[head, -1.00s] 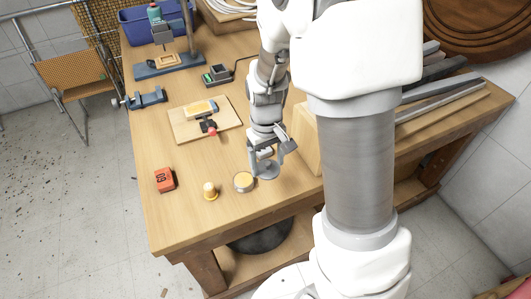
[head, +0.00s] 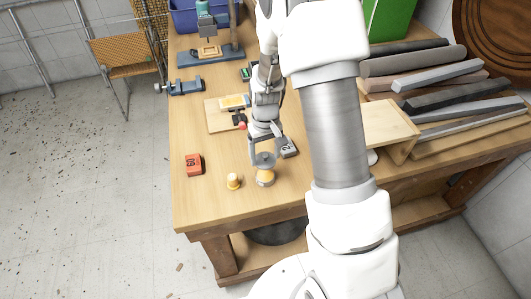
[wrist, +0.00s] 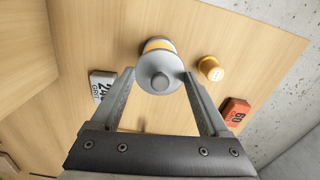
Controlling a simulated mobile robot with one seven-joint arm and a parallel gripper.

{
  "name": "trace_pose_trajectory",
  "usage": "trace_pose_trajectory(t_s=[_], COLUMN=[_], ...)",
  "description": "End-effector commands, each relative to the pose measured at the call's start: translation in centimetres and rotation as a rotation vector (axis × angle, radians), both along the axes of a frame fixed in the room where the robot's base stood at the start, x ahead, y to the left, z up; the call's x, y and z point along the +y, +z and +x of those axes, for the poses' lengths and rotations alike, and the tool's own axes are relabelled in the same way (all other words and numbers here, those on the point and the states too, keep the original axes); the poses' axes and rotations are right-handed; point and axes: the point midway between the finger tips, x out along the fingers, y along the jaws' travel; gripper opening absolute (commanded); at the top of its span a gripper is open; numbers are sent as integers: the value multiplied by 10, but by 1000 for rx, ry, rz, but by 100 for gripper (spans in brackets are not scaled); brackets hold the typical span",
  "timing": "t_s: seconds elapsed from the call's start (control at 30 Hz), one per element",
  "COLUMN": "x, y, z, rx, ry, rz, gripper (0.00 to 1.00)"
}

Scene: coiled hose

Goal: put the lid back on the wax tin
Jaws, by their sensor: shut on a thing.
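My gripper (head: 264,152) is shut on the lid (wrist: 160,78), a grey disc with a small round knob. In the wrist view the lid lies between the two fingertips. In the head view the lid (head: 264,160) is held level, or nearly so, just above the wax tin (head: 265,179). The tin stands on the bench with its orange-yellow wax partly showing. In the wrist view the lid covers most of the tin (wrist: 157,43), and only its far edge shows past the lid. I cannot tell exactly how large the gap between lid and tin is.
A small yellow-orange knobbed piece (head: 233,181) stands left of the tin. An orange grit block (head: 194,165) lies farther left, and a grey grit block (head: 289,148) lies right of my gripper. A board (head: 222,115) lies behind. The front edge of the bench (head: 215,229) is near.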

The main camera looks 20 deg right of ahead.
Motion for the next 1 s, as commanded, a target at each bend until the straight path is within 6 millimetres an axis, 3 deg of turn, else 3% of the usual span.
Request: trace_pose_trajectory(t_s=[0.6,1.0], x=[0,0], y=[-56,-61], z=[0,0], rx=[1,0], ry=[0,1], rz=[0,0], gripper=[26,26])
